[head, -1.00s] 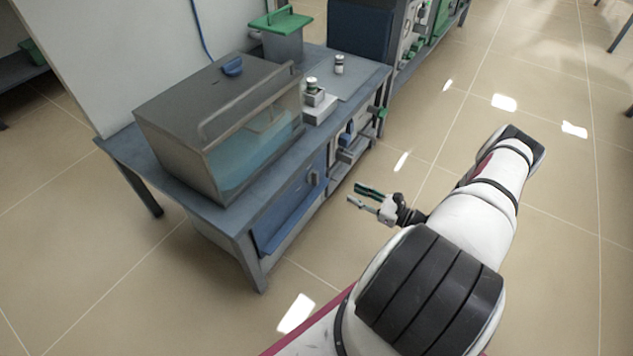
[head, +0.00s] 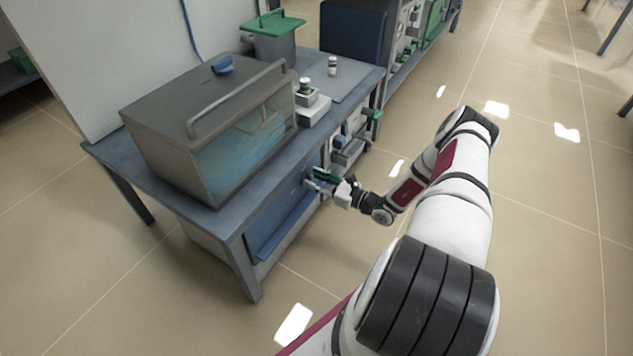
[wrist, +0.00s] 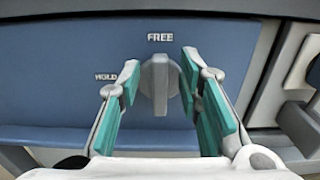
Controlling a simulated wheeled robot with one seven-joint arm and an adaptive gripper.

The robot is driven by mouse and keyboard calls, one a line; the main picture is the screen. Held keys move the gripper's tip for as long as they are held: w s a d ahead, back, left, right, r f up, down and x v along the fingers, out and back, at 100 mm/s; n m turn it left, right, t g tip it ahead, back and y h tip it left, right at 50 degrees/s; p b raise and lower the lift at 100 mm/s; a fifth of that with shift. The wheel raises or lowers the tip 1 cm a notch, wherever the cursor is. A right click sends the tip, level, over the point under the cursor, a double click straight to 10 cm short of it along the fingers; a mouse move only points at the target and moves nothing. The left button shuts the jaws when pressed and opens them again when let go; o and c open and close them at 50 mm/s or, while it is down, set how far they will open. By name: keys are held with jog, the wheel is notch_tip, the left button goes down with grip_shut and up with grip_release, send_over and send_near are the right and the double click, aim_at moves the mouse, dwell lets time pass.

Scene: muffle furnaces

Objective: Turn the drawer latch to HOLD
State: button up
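The drawer latch (wrist: 160,88) is a grey knob with a raised bar on the blue drawer front (wrist: 60,70), seen in the wrist view. Its bar stands upright, pointing at the word FREE above it. My gripper (wrist: 160,105) is open, with one teal-padded finger on each side of the knob and a visible gap to the bar. In the head view my gripper (head: 318,182) is at the drawer front (head: 285,218), and it hides the latch there.
A clear-sided tank (head: 240,145) with a grey lid stands on the bench above the drawer. A blue ledge (wrist: 100,138) runs below the latch. Grey fittings (wrist: 300,120) stick out at the right in the wrist view. The floor beside the bench is clear.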

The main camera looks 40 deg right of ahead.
grip_shut()
jog(key=shift+a+n, duration=0.1)
jog(key=shift+n, duration=0.3)
jog(key=n+p, duration=0.2)
jog(key=n, duration=0.1)
jog(key=shift+a, duration=0.25)
jog(key=n+p, duration=0.2)
jog(key=n, duration=0.2)
jog(key=f+n+p, duration=0.1)
jog(key=n, duration=0.4)
jog(key=a+f+n+p, duration=0.1)
jog(key=n+p, duration=0.1)
jog(key=n, duration=0.2)
jog(key=shift+s+a+n+p, duration=0.1)
jog(key=shift+s+n+p, duration=0.25)
jog(key=shift+n, duration=0.35)
